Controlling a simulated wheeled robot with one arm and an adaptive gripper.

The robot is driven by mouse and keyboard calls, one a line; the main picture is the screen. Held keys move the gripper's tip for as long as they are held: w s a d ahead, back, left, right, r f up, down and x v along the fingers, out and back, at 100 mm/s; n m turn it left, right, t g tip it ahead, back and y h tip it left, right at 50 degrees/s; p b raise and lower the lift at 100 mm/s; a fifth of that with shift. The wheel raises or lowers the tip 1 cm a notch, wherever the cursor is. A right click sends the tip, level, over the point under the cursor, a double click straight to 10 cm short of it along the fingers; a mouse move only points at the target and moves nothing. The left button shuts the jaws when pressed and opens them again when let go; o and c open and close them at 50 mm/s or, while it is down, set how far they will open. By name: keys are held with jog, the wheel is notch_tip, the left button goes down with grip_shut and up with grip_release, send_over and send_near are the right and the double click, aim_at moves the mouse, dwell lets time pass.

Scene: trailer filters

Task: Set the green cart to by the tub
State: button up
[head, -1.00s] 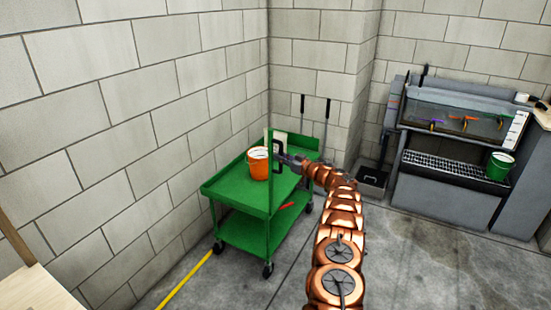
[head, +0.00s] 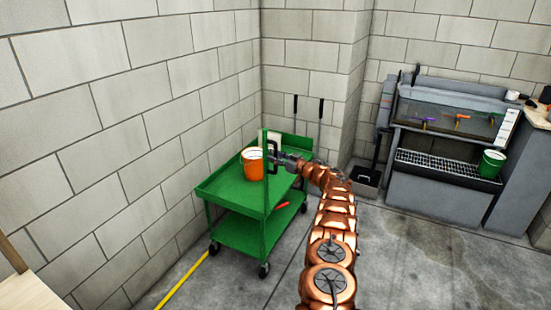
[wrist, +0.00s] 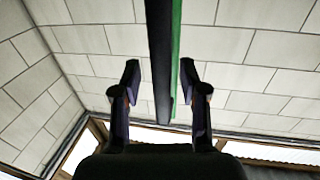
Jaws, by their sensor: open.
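The green cart (head: 232,192) stands upright along the left block wall near the corner. It has two shelves, corner posts and a dark handle (head: 272,153) at the end facing my arm. My gripper (head: 279,158) is at this handle. In the wrist view my open fingers (wrist: 160,84) stand on either side of a dark bar, with a green post (wrist: 176,60) behind it. Gaps show on both sides of the bar. A dark grey tub (head: 366,176) sits on the floor at the pillar's foot, right of the cart, partly behind my arm.
An orange bucket (head: 252,168) and a red item (head: 281,205) are on the cart. A grey wash station (head: 440,185) with a green bucket (head: 492,163) stands at the right. Two dark-handled tools lean in the corner. The concrete floor (head: 420,250) at front right is clear.

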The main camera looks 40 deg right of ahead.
jog(key=shift+s, duration=0.1)
jog(key=s+d, duration=0.2)
jog(key=s, duration=0.9)
jog(key=shift+s, duration=0.35)
jog(key=shift+d, duration=0.1)
